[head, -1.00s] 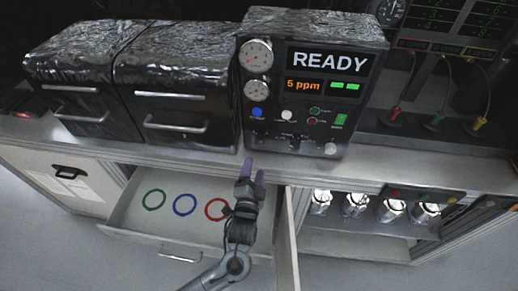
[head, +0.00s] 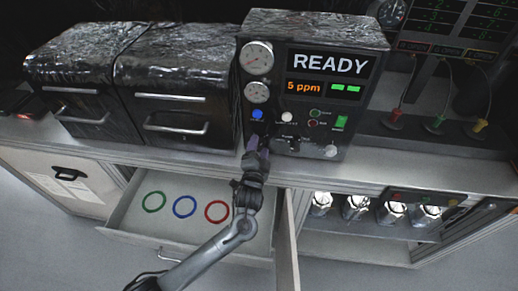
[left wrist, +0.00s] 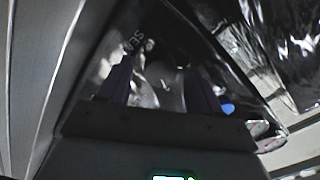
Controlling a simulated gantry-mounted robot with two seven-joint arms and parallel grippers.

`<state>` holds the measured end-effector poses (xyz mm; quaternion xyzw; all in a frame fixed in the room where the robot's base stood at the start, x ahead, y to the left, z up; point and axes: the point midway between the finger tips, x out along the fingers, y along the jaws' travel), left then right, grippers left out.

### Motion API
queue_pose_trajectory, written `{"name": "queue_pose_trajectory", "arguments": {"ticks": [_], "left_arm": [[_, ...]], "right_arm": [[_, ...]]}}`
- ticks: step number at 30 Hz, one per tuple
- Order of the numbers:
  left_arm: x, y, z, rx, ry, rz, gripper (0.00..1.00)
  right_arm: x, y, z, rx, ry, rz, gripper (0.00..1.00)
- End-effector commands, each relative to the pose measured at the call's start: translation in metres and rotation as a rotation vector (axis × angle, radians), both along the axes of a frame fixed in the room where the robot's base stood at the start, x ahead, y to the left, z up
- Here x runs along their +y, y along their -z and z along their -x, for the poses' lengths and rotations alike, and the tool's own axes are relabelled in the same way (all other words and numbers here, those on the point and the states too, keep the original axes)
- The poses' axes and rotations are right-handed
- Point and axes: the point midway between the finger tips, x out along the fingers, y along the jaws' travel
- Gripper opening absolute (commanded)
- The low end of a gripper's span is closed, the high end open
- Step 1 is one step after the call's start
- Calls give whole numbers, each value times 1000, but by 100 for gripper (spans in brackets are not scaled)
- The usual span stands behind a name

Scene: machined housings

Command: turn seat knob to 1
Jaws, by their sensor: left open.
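The black instrument box (head: 318,60) stands on the counter, its display showing READY and 5 ppm. A small dark knob (head: 293,143) sits low on its front, right of my left gripper; its label and setting are too small to read. My left gripper (head: 258,146) is open, its purple fingertips up at the lower left of the panel, just below the blue button (head: 257,115). In the left wrist view the two purple fingers (left wrist: 160,88) stand apart before a dim, glossy surface. I cannot tell whether they touch anything. My right gripper is not in view.
An open drawer (head: 125,240) below holds green, blue and red rings. Two foil-topped black boxes (head: 180,80) stand left of the instrument. A white knob (head: 331,152) is at the panel's lower right. Metal cylinders stand in the lower right shelf (head: 345,228).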

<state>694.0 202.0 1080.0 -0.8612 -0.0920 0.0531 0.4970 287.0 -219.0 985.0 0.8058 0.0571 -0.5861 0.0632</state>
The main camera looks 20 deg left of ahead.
Motion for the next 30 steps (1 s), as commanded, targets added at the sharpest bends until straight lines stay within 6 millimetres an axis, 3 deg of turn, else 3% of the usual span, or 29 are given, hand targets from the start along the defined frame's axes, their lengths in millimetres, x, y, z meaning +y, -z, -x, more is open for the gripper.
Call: {"name": "queue_pose_trajectory", "arguments": {"ticks": [4, 15, 30], "left_arm": [[0, 0, 0, 0, 0, 0, 63], [0, 0, 0, 0, 0, 0, 8], [0, 1, 1, -29, -1, 142, 8]], "right_arm": [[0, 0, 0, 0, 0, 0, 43], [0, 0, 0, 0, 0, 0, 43], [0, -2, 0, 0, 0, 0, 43]]}}
